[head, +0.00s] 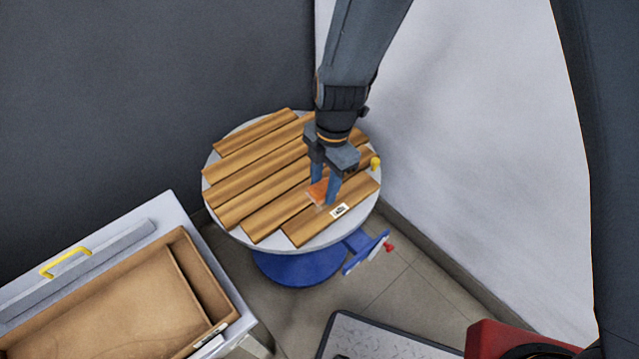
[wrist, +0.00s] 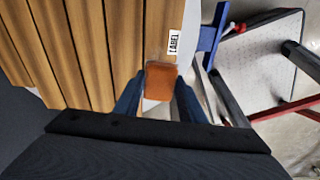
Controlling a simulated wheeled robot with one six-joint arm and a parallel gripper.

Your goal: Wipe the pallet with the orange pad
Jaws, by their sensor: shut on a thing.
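The pallet (head: 246,172) is a set of brown wooden slats on a round light-grey top, and its slats also show in the wrist view (wrist: 85,45). My gripper (head: 325,196) points down over the right part of the pallet. It is shut on the orange pad (head: 318,190), which sits between the two blue fingers in the wrist view (wrist: 161,80). The pad is at or just above the slats near a white label (head: 339,210); I cannot tell whether it touches. The fingers hide part of the pad.
A blue base (head: 300,268) with a blue side bracket (head: 366,250) and red knob stands under the round top. A small yellow piece (head: 375,163) is at the top's right edge. An open drawer (head: 110,310) with a yellow handle is at lower left. Walls stand close behind and right.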

